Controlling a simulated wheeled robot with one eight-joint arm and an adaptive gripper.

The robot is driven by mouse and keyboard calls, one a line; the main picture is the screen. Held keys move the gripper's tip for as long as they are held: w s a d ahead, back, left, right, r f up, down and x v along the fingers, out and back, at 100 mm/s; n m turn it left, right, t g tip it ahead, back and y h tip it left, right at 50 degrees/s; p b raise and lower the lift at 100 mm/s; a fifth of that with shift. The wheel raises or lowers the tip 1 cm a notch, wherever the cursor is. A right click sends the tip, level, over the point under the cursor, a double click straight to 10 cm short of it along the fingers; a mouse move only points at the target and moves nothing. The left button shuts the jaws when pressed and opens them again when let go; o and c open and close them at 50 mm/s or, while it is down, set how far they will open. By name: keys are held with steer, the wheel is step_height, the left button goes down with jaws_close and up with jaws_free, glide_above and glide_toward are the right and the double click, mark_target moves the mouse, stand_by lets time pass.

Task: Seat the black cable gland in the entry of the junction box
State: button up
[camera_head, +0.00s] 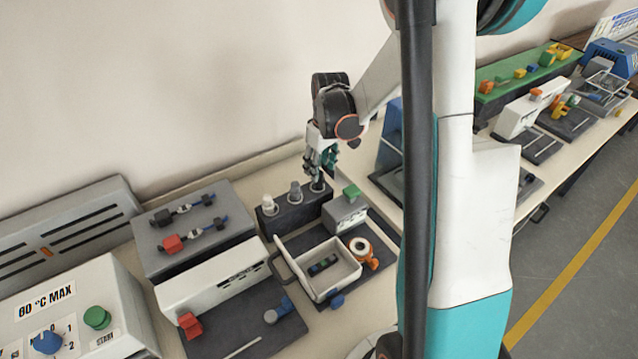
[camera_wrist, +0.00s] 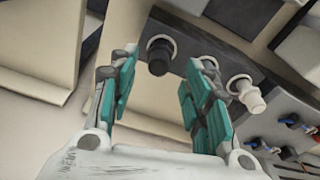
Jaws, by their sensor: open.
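The black cable gland (camera_wrist: 158,57) stands in a pale ring in the dark holder block (camera_wrist: 196,42). In the head view the black gland (camera_head: 317,187) shows at the block's right end, partly hidden by my gripper. My gripper (camera_head: 322,163) is over that end, pointing down. In the wrist view my gripper (camera_wrist: 163,66) is open, with a teal finger on each side of the black gland; contact cannot be told. What looks like the junction box (camera_head: 345,277) is a pale open-topped box with small terminal blocks inside. Its entry cannot be made out.
A grey gland (camera_head: 295,191) and a white gland (camera_head: 269,204) stand in the same block. A small grey unit with a green top (camera_head: 346,207) and an orange item with a white ring (camera_head: 362,249) stand close by. The wall is behind the bench.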

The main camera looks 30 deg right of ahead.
steer(key=f, duration=0.2)
steer(key=f+b, duration=0.1)
steer(key=f, duration=0.1)
steer(key=shift+w, duration=0.35)
jaws_close()
steer(key=shift+r, duration=0.1)
